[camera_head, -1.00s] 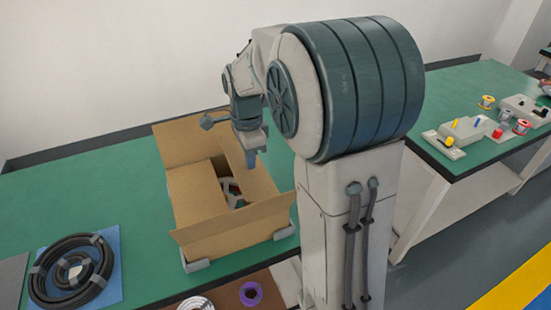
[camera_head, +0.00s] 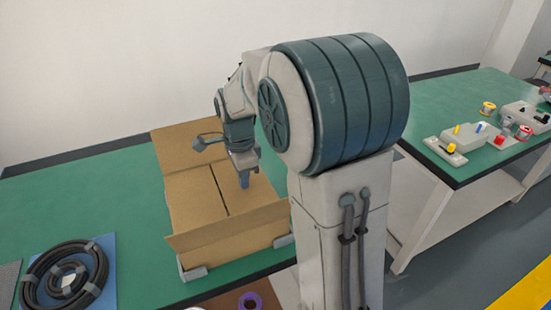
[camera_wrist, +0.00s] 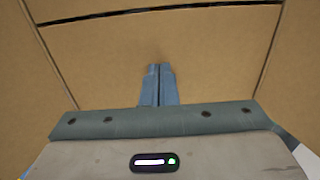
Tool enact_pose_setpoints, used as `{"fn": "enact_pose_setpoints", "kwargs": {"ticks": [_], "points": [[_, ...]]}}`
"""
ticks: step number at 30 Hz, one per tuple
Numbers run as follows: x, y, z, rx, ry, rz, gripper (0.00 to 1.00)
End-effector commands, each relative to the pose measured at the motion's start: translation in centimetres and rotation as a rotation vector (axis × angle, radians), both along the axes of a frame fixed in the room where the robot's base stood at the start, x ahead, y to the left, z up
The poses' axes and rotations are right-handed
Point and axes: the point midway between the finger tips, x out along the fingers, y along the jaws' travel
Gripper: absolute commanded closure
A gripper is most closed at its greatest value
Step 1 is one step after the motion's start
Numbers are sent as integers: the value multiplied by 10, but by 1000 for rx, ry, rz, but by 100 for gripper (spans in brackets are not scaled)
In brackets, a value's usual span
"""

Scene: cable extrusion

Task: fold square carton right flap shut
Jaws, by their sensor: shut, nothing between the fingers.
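The square carton (camera_head: 235,248) stands on the green table. Its right flap (camera_head: 258,200) lies folded inward, about level with the left flap (camera_head: 193,197), with a thin dark seam between them. The right flap also fills the middle of the wrist view (camera_wrist: 100,65), with the seam across the top. My gripper (camera_head: 244,182) is shut and empty, with its fingertips at the right flap; it shows in the wrist view too (camera_wrist: 160,70). I cannot tell whether they press on it. The inside of the carton is hidden.
The carton's near flap (camera_head: 228,232) and far flap (camera_head: 180,150) stick up and outward. Grey corner holders (camera_head: 193,273) sit at its base. A coiled black cable (camera_head: 60,280) lies on a blue mat at left. A second table (camera_head: 460,110) with small parts stands right.

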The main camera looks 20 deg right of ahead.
Motion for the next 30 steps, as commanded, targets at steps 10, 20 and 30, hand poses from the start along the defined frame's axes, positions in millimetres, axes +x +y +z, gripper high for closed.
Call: {"fn": "enact_pose_setpoints", "kwargs": {"ticks": [10,20,30], "points": [[0,0,53,0,-2,0,100],[1,0,97,0,-3,0,100],[0,0,97,0,-2,0,100]]}}
